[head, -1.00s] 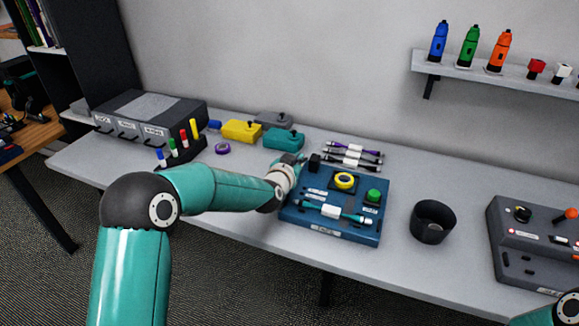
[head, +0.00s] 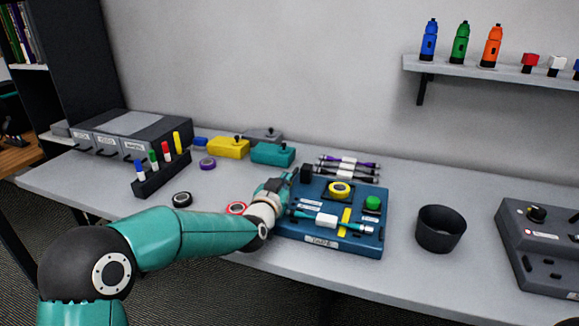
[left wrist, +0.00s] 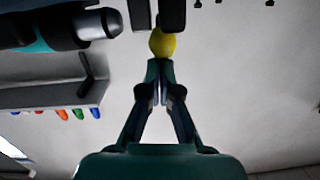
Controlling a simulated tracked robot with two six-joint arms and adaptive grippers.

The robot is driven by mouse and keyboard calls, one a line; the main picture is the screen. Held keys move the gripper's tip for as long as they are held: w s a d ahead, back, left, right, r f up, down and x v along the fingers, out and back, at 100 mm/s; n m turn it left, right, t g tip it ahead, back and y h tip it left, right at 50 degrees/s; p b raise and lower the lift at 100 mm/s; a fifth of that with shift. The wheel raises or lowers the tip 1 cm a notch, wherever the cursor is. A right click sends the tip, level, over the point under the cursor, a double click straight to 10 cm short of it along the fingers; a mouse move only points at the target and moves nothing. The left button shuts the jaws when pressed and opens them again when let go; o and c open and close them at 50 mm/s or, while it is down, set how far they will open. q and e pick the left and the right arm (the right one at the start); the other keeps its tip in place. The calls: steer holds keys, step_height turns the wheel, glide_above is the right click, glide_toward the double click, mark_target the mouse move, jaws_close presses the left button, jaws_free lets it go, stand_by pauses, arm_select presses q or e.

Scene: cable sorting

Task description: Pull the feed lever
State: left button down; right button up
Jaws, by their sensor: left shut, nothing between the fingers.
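The blue tape station (head: 282,228) lies on the grey table with a yellow tape roll (head: 340,188) and a green button (head: 373,203). A black block (head: 306,172) stands at its back left corner; I cannot tell whether this is the feed lever. A white and teal cable (head: 326,221) lies across the station, over a short yellow strip (head: 345,215). My left gripper (head: 285,181) is at the station's left edge, left of the black block. In the left wrist view its fingers (left wrist: 159,64) are shut and empty, with a yellow round thing (left wrist: 162,43) beyond their tips.
A black cup (head: 440,230) stands right of the station, and a grey control box (head: 540,240) farther right. Purple-ended cables (head: 348,167) lie behind the station. Red (head: 237,208) and black (head: 182,199) rings and a marker rack (head: 160,178) are left.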

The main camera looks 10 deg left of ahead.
arm_select(q)
steer(key=shift+r+p, duration=0.3)
steer(key=shift+r, duration=0.1)
steer(key=s+r, duration=0.2)
steer(key=s, duration=0.9)
steer(key=shift+a+r+b, duration=0.25)
steer(key=shift+a+b, duration=0.05)
steer(key=shift+b, duration=0.15)
